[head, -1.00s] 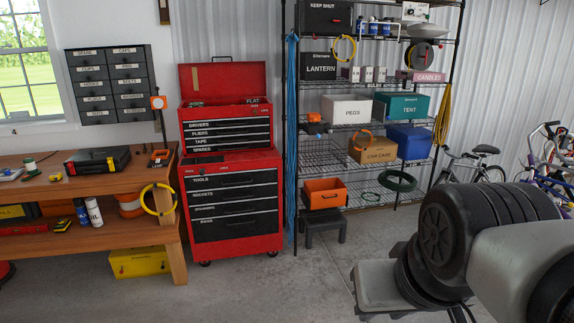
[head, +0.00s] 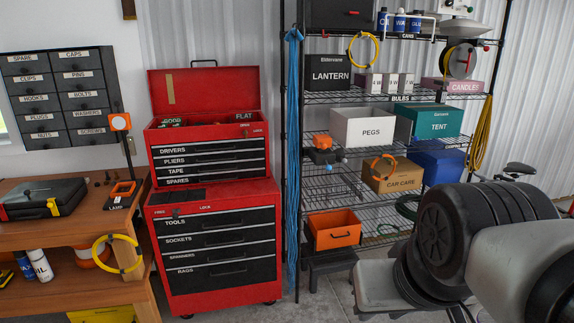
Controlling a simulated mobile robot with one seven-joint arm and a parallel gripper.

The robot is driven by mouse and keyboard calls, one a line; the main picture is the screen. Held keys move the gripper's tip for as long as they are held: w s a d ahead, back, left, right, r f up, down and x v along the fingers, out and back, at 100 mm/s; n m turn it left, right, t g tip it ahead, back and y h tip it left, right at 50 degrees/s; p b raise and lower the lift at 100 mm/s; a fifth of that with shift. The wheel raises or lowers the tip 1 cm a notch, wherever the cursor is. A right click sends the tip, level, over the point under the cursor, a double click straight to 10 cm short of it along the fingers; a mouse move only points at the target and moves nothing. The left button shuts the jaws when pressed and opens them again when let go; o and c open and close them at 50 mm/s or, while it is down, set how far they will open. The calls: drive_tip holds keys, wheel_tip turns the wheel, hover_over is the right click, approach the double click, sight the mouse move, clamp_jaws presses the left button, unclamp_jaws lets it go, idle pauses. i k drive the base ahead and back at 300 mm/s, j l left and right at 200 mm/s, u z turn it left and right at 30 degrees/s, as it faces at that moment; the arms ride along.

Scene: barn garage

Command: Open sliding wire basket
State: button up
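A wire shelving rack (head: 288,150) stands right of the red tool chest. A wire basket (head: 330,186) seems to sit at its middle left, below the shelf with an orange-and-black tool and above the orange bin. Its mesh blends with the shelf wires, so I cannot tell its exact edges or how far out it is. My arm fills the lower right of the head view and hides the rack's lower right part. My gripper is not in view, and the arm is apart from the basket.
An orange bin (head: 334,230) sits on the lower shelf, above a dark stool (head: 331,266). A red tool chest (head: 213,245) stands left of the rack, and blue rope (head: 293,160) hangs at its left post. A workbench (head: 60,232) is at far left.

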sight(328, 185)
drive_tip(key=i, duration=1.6)
drive_tip(key=i+u, duration=0.1)
drive_tip(key=i, duration=0.3)
drive_tip(key=i+l+u, duration=0.15)
drive_tip(key=i, duration=0.25)
drive_tip(key=i+l+u, duration=0.1)
drive_tip(key=i, duration=0.3)
drive_tip(key=l, duration=0.3)
drive_tip(key=i+l, duration=0.1)
drive_tip(key=l, duration=0.25)
